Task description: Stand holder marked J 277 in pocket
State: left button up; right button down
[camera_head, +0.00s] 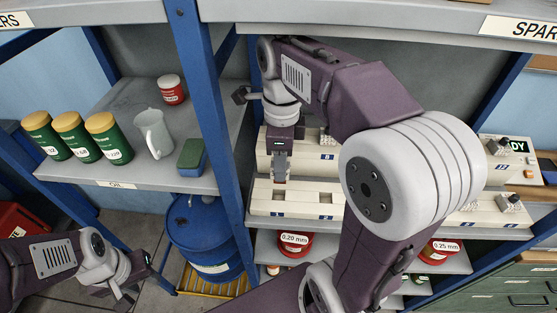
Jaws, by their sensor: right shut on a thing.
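My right gripper (281,168) points down over the front cream pocket block (300,207) on the rack shelf. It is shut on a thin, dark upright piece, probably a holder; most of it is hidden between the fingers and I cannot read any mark. I cannot tell whether its lower end touches the block. Dark pocket openings and small blue number labels show on this block. A second cream block (308,163) stands behind it, with metal holders at its right. My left gripper (123,293) is low at the left, away from the blocks; its jaw opening is unclear.
My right arm hides the middle of the blocks. A blue rack post (218,120) stands left of them. The left shelf (105,174) holds green canisters, a grey jug (154,133), a sponge (191,157) and a red tin (171,89). Red spools sit below the blocks.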

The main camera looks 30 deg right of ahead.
jog(key=f+b, duration=0.5)
jog(key=shift+w+a+f, duration=0.1)
jog(key=shift+w, duration=0.1)
jog(key=shift+f+b, duration=0.4)
jog(key=shift+b, duration=0.1)
jog(key=shift+r+p, duration=0.1)
jog(key=shift+p, duration=0.35)
dwell(0.4)
jog(key=shift+f+b, duration=1.05)
jog(key=shift+f, duration=0.65)
jog(key=c, duration=0.8)
grip_release()
jog(key=shift+o, duration=0.2)
